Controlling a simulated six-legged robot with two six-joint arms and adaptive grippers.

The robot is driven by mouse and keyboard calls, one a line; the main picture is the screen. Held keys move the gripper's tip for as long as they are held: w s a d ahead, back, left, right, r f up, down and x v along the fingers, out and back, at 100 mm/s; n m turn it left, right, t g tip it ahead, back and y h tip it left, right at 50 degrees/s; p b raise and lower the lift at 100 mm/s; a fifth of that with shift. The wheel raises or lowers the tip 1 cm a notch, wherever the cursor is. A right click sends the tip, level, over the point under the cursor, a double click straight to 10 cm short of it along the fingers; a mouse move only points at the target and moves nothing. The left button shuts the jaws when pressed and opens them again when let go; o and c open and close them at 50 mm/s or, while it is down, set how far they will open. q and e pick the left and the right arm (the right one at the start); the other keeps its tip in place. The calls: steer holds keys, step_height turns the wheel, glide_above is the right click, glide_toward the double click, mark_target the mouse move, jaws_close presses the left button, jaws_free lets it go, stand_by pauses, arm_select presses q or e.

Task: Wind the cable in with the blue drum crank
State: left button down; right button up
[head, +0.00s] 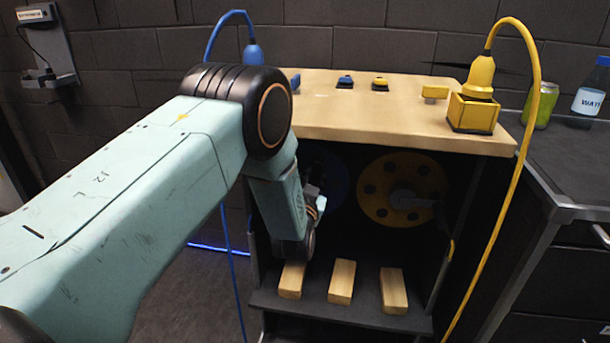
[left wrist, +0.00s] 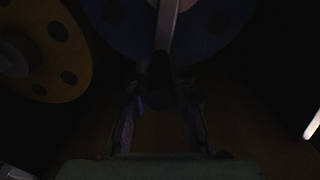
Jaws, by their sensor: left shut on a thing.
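The blue drum (head: 336,181) sits inside the dark cabinet, mostly hidden in the head view behind my left arm. In the left wrist view the blue drum (left wrist: 215,30) fills the top, with a grey crank arm (left wrist: 167,22) running down to a dark handle (left wrist: 158,75). My left gripper (left wrist: 160,95) is shut on that handle, a finger on each side; the picture is dark there. In the head view its fingers are hardly visible. A blue cable (head: 228,260) hangs at the cabinet's left, rising to a blue plug (head: 253,54). My right gripper is out of view.
A yellow drum (head: 377,180) with its own grey crank (head: 408,201) is beside the blue one. Several wooden blocks (head: 341,282) line the lower shelf. A yellow plug (head: 480,77) and cable stand on the wooden top (head: 400,118). A can and bottle (head: 591,90) are at right.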

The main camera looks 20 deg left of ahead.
arm_select(q)
steer(key=d+f+m+b, duration=0.3)
steer(key=d+f+m, duration=0.2)
steer(key=f+m, duration=0.2)
steer(key=m, duration=0.2)
steer(key=shift+w+m, duration=0.4)
steer(key=shift+a+f, duration=0.1)
steer(key=shift+f, duration=0.25)
steer(key=c, duration=1.5)
jaws_free()
steer(key=o, duration=0.3)
steer(key=shift+a, duration=0.1)
steer(key=shift+o, duration=0.4)
steer(key=shift+w+r, duration=0.1)
steer(key=shift+r, duration=0.1)
